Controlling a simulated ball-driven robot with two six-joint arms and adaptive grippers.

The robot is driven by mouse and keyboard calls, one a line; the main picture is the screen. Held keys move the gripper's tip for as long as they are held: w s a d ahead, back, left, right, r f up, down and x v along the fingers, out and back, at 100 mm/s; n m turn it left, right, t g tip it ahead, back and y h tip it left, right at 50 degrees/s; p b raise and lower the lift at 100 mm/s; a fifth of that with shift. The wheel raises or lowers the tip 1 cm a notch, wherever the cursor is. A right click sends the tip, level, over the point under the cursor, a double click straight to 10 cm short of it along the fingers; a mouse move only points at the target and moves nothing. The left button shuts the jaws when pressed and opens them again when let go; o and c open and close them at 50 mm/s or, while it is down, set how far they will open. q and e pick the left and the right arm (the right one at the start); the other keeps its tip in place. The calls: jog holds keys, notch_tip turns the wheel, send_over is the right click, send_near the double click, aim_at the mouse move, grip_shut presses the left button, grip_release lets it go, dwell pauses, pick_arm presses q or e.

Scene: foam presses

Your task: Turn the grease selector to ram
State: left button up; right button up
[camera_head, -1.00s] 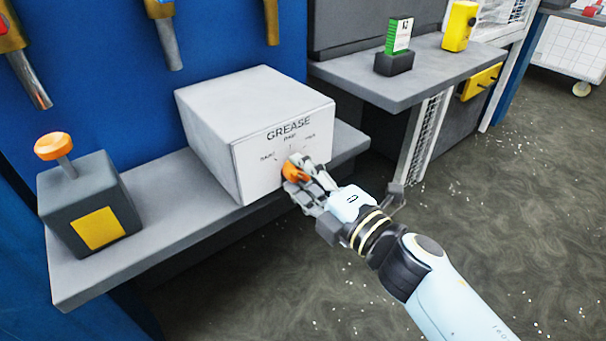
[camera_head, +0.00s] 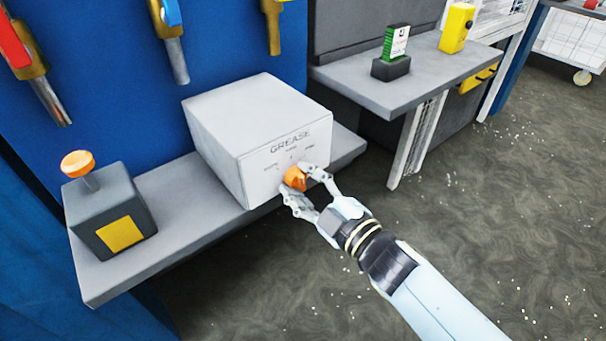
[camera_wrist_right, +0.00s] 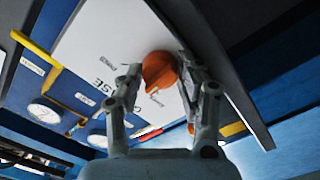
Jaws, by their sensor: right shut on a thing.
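The grease selector is an orange knob (camera_head: 295,178) on the front of a white box (camera_head: 216,160) marked GREASE, with small labels in an arc above the knob that are too small to read surely. My right gripper (camera_head: 303,186) is shut on the knob, one finger on each side. In the right wrist view the knob (camera_wrist_right: 160,70) sits between the two fingers (camera_wrist_right: 161,88), and part of the box face with lettering shows behind it. Which label the knob points to cannot be told. My left gripper is not in view.
The box stands on a grey shelf (camera_head: 180,197). A dark block with an orange button (camera_head: 77,164) and a yellow patch stands to its left. A higher shelf (camera_head: 420,82) at the right holds a green-and-white card (camera_head: 396,42) and a yellow object (camera_head: 457,28). Valves hang on the blue wall.

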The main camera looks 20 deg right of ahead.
jog(key=shift+m+p, duration=0.3)
jog(key=shift+m, duration=0.2)
jog(key=shift+f, duration=0.1)
jog(key=o, duration=1.2)
jog(key=shift+c, duration=0.2)
jog(key=v, duration=1.2)
